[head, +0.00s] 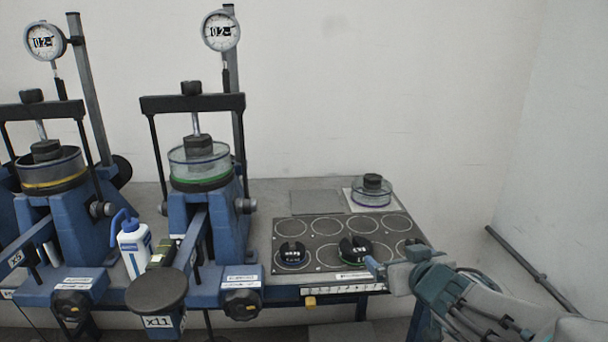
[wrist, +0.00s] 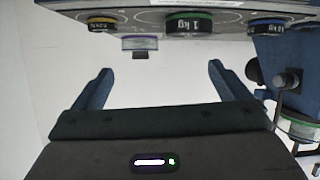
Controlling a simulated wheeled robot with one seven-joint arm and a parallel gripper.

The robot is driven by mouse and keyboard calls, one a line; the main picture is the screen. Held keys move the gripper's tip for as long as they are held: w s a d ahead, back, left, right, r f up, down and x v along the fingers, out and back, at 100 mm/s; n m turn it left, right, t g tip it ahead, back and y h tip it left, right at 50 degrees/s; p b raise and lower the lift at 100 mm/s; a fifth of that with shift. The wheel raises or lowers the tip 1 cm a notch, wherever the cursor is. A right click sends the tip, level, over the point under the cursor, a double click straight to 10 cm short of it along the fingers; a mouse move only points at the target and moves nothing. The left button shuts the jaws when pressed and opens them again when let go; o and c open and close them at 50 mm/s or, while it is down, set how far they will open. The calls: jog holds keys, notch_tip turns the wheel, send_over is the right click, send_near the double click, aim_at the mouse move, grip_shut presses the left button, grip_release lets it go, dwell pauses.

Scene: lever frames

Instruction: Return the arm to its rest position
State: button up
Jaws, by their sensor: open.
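My gripper (head: 390,260) is at the lower right of the head view, by the front right corner of the weight board (head: 320,228). In the wrist view its two fingers (wrist: 160,68) are spread apart with nothing between them. The wrist picture looks upside down, with the board's edge along the top. My arm stretches from the gripper toward the lower right corner of the head view.
A green-banded 1 kg weight (head: 355,249) and a blue-banded weight (head: 292,254) sit on the board near my gripper. A clear dish (head: 372,192) stands behind. Blue lever frames (head: 190,225) and a wash bottle (head: 134,248) occupy the left. A wall closes the right.

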jog(key=s+r+m+g+h+p, duration=0.25)
jog(key=s+r+g+p, duration=0.2)
jog(key=p, duration=0.25)
jog(key=s+a+r+n+g+y+p, duration=0.1)
jog(key=s+a+g+p, duration=0.4)
jog(key=s, duration=0.5)
jog(key=a+r+g+y, duration=0.1)
jog(key=a, duration=0.1)
jog(key=shift+s+a, duration=0.3)
